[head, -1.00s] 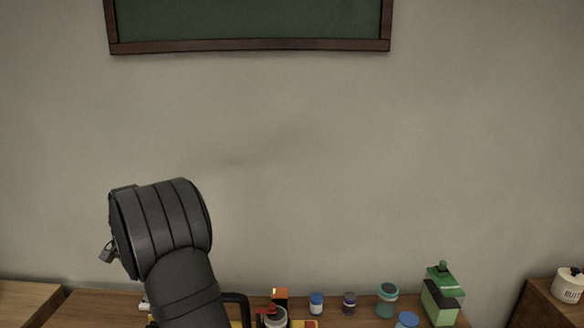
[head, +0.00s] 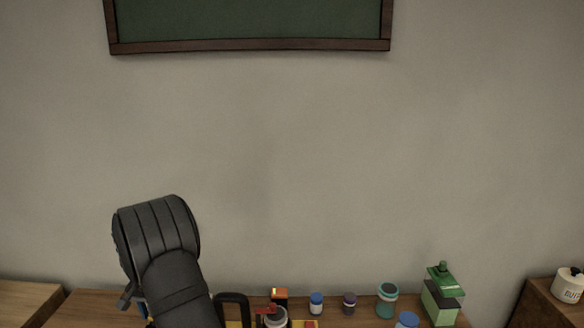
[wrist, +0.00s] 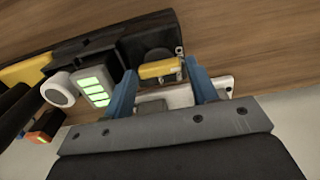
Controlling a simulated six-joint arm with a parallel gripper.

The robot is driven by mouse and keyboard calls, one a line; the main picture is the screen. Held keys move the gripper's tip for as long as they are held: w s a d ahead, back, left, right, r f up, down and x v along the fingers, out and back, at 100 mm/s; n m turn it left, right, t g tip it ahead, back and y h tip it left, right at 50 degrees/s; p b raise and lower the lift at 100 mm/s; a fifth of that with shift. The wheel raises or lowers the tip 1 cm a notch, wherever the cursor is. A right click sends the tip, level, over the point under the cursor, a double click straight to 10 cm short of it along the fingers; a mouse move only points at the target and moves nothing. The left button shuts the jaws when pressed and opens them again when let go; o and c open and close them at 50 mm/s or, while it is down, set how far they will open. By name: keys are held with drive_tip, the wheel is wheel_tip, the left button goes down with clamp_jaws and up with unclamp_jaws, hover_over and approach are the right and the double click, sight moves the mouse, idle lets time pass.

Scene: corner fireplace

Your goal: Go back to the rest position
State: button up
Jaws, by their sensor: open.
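My gripper (wrist: 161,97) shows in the wrist view with its two blue fingers apart. It is open. Between and just beyond the fingers is a yellow cylinder (wrist: 160,69) at the end of a black and yellow case (wrist: 88,50); I cannot tell whether the fingers touch it. A flat metallic plate (wrist: 222,84) lies near the right finger. In the head view my dark arm stands at the lower left and hides most of the case; the gripper's fingers are not clearly visible there.
A white pot (head: 569,286) stands on the right cabinet. A green board (head: 250,22) hangs above. The wall area above the table is clear.

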drive_tip(key=shift+f+m, duration=0.1)
drive_tip(key=shift+m, duration=0.7)
wheel_tip(320, 180, up, 17)
wheel_tip(320, 180, down, 15)
drive_tip(key=n, duration=0.8)
drive_tip(key=shift+n, duration=0.4)
drive_tip(key=shift+s+f+n, duration=0.15)
drive_tip(key=shift+f+n, duration=0.35)
drive_tip(key=shift+f, duration=0.35)
